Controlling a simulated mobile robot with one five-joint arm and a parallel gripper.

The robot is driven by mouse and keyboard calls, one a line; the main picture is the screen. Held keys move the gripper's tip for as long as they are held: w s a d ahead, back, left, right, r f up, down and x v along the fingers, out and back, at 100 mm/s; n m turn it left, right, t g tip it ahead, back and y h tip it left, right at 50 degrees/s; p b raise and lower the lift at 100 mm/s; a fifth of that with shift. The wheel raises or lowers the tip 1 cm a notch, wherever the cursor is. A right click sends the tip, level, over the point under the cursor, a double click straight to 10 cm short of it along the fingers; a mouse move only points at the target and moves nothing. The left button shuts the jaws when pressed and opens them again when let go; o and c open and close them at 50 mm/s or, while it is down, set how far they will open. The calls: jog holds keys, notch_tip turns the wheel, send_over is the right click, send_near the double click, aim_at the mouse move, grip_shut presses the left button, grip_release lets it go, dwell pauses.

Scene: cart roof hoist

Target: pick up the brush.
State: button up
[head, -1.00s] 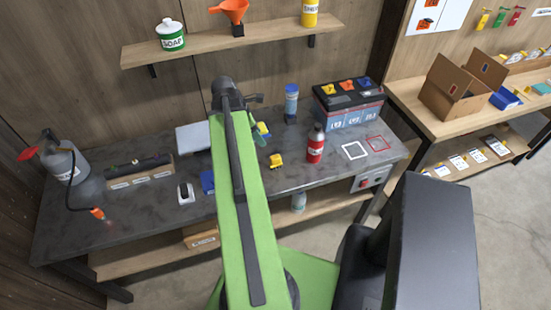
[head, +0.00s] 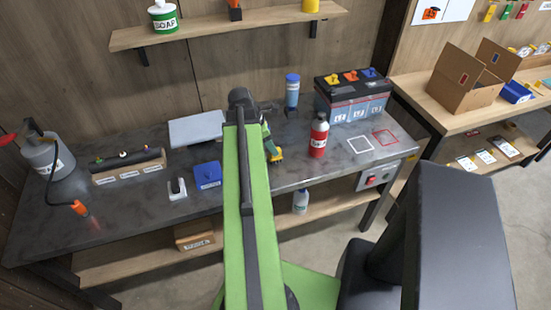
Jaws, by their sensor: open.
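I cannot pick out a brush for sure in the head view. My gripper (head: 266,107) is at the far end of my green arm, over the back of the dark workbench (head: 130,215). It is small and partly hidden by the arm end; it is open, and I see nothing held in it. A small yellow and green item (head: 272,152) shows just right of my arm, partly covered by it. The bench surface directly behind my arm is hidden.
A red bottle (head: 318,137), a blue-capped cylinder (head: 292,90) and a battery (head: 352,97) stand on the right. A blue box (head: 207,175), a grey flat panel (head: 196,129) and a grey canister (head: 50,163) are on the left.

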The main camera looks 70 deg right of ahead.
jog(key=b+x, duration=0.3)
jog(key=x, duration=0.1)
jog(key=shift+d+f, duration=0.15)
jog(key=shift+f, duration=0.2)
jog(key=shift+r, duration=0.2)
grip_shut()
